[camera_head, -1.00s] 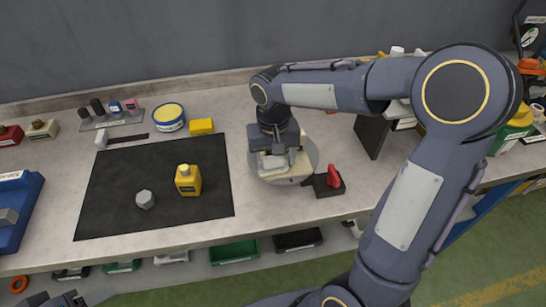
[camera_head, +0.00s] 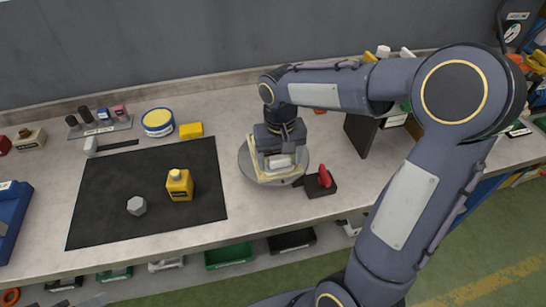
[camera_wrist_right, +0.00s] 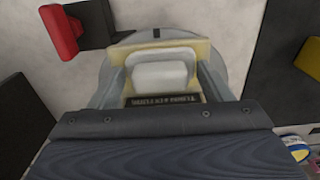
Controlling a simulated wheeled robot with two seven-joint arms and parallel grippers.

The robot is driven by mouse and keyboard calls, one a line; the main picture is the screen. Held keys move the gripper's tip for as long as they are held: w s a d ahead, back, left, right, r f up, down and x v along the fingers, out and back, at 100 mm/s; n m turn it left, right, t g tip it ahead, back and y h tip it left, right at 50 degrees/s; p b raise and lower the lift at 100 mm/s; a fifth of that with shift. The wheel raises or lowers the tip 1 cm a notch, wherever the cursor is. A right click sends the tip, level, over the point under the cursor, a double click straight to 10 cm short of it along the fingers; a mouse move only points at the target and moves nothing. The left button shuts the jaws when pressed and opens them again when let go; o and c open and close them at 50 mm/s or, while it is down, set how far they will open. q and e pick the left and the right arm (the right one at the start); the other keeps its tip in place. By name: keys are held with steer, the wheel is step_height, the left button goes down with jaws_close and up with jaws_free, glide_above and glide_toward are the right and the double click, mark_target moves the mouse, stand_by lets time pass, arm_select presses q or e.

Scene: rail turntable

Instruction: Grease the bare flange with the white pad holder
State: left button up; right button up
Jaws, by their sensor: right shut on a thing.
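My right gripper (camera_head: 280,160) is over the round grey turntable (camera_head: 247,168) and points down. It is shut on the white pad holder (camera_wrist_right: 160,72), whose white block sits between the two fingers in the right wrist view. A square cream piece (camera_wrist_right: 118,58) lies right under the white block, over the turntable disc (camera_wrist_right: 100,92). I cannot tell whether it belongs to the holder or to what is on the turntable. A dark label strip shows in front of the block. The bare flange is not clearly seen; the gripper hides the disc's middle. My left gripper is out of view.
A dark block with a red lever (camera_head: 324,177) stands close to the turntable's right. A black mat (camera_head: 110,210) at left holds a yellow bottle (camera_head: 179,185) and a grey hex piece (camera_head: 136,206). A yellow-lidded tin (camera_head: 158,121) and yellow block (camera_head: 191,130) stand behind it.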

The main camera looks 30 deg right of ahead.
steer(key=shift+d, duration=0.25)
steer(key=shift+s+d+r, duration=0.1)
steer(key=shift+s+d, duration=0.05)
steer(key=shift+d, duration=0.6)
steer(key=shift+d, duration=0.1)
steer(key=shift+s+d, duration=0.25)
steer(key=shift+d, duration=0.65)
steer(key=shift+a, duration=0.1)
steer(key=shift+w+a+f, duration=0.1)
steer(key=shift+a+f, duration=0.05)
steer(key=shift+a, duration=0.35)
steer(key=shift+w+a+f, duration=0.1)
steer(key=shift+a, duration=0.35)
steer(key=shift+a, duration=0.1)
